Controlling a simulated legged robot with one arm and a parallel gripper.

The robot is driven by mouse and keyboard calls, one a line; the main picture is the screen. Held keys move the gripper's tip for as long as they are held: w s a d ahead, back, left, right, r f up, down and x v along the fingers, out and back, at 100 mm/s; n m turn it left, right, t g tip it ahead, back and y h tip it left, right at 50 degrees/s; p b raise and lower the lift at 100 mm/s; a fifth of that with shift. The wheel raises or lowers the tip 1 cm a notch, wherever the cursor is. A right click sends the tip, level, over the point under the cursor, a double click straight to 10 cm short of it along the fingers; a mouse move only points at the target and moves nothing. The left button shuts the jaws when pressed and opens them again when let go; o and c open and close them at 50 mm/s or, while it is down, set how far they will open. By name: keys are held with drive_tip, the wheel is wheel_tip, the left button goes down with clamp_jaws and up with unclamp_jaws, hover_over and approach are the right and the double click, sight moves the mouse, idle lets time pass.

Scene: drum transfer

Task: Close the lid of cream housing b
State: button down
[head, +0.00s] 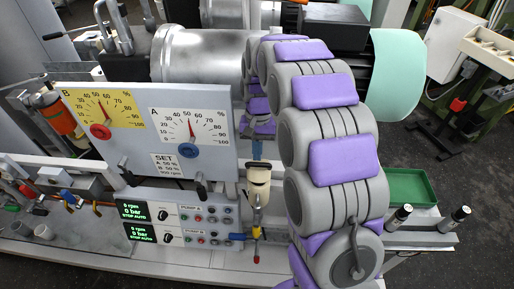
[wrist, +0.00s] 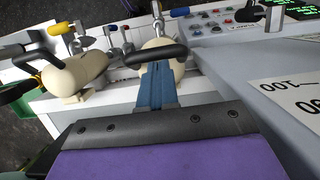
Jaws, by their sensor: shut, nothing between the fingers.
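Two cream housings show in the wrist view: a left cream housing (wrist: 80,76) with a dark curved handle, and a right cream housing (wrist: 174,65) with a dark bar across it. I see no letter on either, so I cannot tell which is b. My gripper (wrist: 157,72) has its blue fingers shut and empty. Their tips reach to the right housing, close to the dark bar (wrist: 150,56); I cannot tell if they touch. In the head view one cream housing (head: 258,176) stands right of the control panel, below the blue fingers (head: 257,150). Its lid state is unclear.
A gauge board (head: 150,125) with two dials stands left of my fingers, above a pump control panel (head: 180,222). In the wrist view, small valves with blue, orange and yellow handles stand behind the housings. A green tray (head: 409,187) lies right of my arm.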

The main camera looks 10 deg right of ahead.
sight(256, 166)
drive_tip(key=shift+s+a+f+t+h+b, duration=0.25)
drive_tip(key=shift+s+f+t+b, duration=0.2)
drive_tip(key=shift+s+t, duration=0.25)
drive_tip(key=shift+s+a+f+t+h+b, duration=0.15)
drive_tip(key=shift+s+a+f+t+b, duration=0.15)
drive_tip(key=shift+s+f+t, duration=0.3)
drive_tip(key=shift+s+a+f+t+h+b, duration=0.25)
drive_tip(key=shift+s+f+t+h+b, duration=0.15)
drive_tip(key=shift+s+f+t+b, duration=0.55)
drive_tip(key=shift+s+f+t, duration=0.15)
drive_tip(key=shift+s+t, duration=0.1)
